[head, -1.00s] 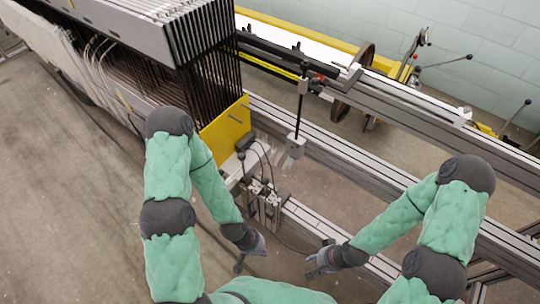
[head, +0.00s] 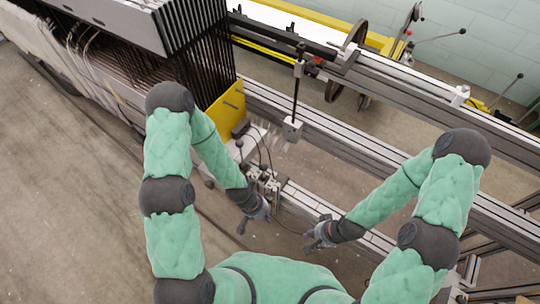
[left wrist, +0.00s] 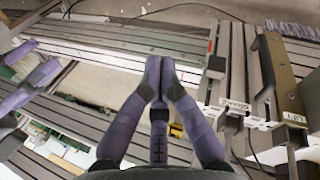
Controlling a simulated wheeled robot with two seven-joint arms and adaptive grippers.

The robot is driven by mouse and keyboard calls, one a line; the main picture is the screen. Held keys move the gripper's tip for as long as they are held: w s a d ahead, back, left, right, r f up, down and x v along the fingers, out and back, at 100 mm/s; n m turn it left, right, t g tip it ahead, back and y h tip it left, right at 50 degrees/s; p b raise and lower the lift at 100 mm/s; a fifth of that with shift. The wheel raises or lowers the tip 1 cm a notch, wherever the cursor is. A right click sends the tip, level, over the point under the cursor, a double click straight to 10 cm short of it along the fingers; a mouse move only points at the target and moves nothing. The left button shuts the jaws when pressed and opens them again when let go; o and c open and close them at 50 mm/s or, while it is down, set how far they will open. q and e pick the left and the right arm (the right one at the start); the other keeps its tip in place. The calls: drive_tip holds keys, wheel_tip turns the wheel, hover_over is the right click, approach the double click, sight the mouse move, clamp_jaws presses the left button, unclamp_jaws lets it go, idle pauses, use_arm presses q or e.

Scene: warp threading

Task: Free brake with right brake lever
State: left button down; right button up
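Two long thin levers with dark ball knobs stand at the upper right in the head view: one lever (head: 439,38) behind the rails and another lever (head: 507,91) at the far right edge. I cannot tell for sure which is the right brake lever. My left gripper (head: 258,211) hangs near the rail at lower centre, far from both levers. In the left wrist view its purple fingers (left wrist: 160,75) meet at the tips with nothing between them. My right gripper (head: 316,236) is low at centre, also far from the levers, its fingers too small to judge.
A large machine (head: 130,22) with dark vertical bars stands at upper left, with a yellow plate (head: 221,110) at its end. Long grey rails (head: 345,133) run diagonally across, and a post with a metal block (head: 292,129) stands between them. The floor at left is clear.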

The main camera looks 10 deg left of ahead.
use_arm(q)
drive_tip(key=w+r+m+y+p, duration=0.2)
drive_tip(key=w+r, duration=0.6)
drive_tip(key=w, duration=0.5)
drive_tip(key=w+r+m+y+p, duration=0.3)
drive_tip(key=w+r+m, duration=0.2)
drive_tip(key=w+r, duration=0.4)
drive_tip(key=w, duration=0.3)
drive_tip(key=shift+w+r, duration=0.2)
drive_tip(key=shift+w, duration=0.15)
drive_tip(key=s+a+f+b, duration=0.1)
drive_tip(key=f, duration=0.4)
drive_tip(key=s+a+f+b, duration=0.1)
drive_tip(key=s+f, duration=0.1)
drive_tip(key=f, duration=0.3)
drive_tip(key=shift+s+a+f+b, duration=0.3)
drive_tip(key=shift+a+f+b, duration=0.1)
drive_tip(key=shift+a, duration=0.1)
